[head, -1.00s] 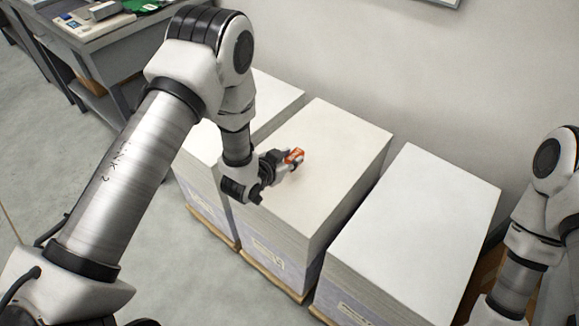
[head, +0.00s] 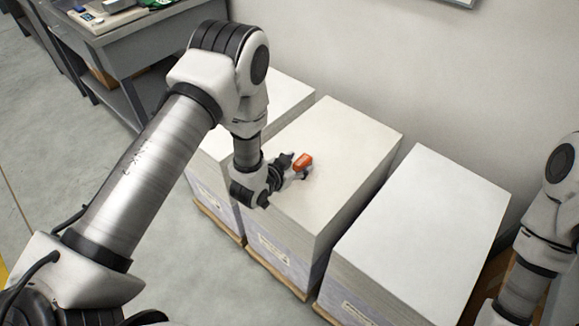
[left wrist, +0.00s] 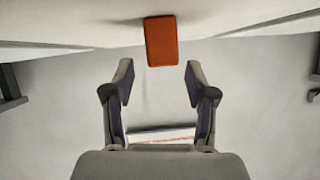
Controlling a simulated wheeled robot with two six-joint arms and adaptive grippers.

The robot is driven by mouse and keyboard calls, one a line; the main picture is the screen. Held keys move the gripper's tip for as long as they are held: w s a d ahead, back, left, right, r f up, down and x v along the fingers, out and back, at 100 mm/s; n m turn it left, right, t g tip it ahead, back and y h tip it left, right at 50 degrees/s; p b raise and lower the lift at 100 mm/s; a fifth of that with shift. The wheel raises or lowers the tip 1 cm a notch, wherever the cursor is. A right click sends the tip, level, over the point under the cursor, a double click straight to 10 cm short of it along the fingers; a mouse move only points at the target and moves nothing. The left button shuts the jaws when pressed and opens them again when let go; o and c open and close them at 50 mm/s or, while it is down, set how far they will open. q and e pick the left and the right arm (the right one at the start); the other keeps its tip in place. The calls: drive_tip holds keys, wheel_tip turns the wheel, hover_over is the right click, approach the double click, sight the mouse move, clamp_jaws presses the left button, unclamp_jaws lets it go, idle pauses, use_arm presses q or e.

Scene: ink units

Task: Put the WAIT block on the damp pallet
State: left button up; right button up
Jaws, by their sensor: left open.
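An orange block (head: 303,161) with a small pale mark rests on top of the middle white paper stack (head: 345,150). The mark is too small to read. My left gripper (head: 293,166) is open at the block, low over the stack. In the left wrist view, the orange block (left wrist: 161,41) lies just beyond the two spread fingertips (left wrist: 160,78) and lines up with the gap between them. Three stacks stand on wooden pallets; the middle pallet (head: 275,272) shows only its front edge. I cannot tell which pallet is damp. My right gripper is out of view.
The right stack (head: 430,215) has a bare top. The left stack (head: 285,97) is partly hidden by my left arm. A grey bench (head: 135,55) with small items stands at the upper left. A wall runs behind the stacks. Open floor lies at the left.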

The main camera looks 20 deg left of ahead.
use_arm(q)
drive_tip(key=v, duration=1.1)
drive_tip(key=s+a+f+n+g+y, duration=0.1)
drive_tip(key=s+f+g, duration=0.5)
drive_tip(key=s, duration=0.6)
drive_tip(key=s+a+f+n+g+y, duration=0.2)
drive_tip(key=s+f+n+g, duration=0.2)
drive_tip(key=s+f, duration=0.5)
drive_tip(key=s+g, duration=0.2)
drive_tip(key=s, duration=0.2)
drive_tip(key=shift+a, duration=0.25)
drive_tip(key=shift+c, duration=0.4)
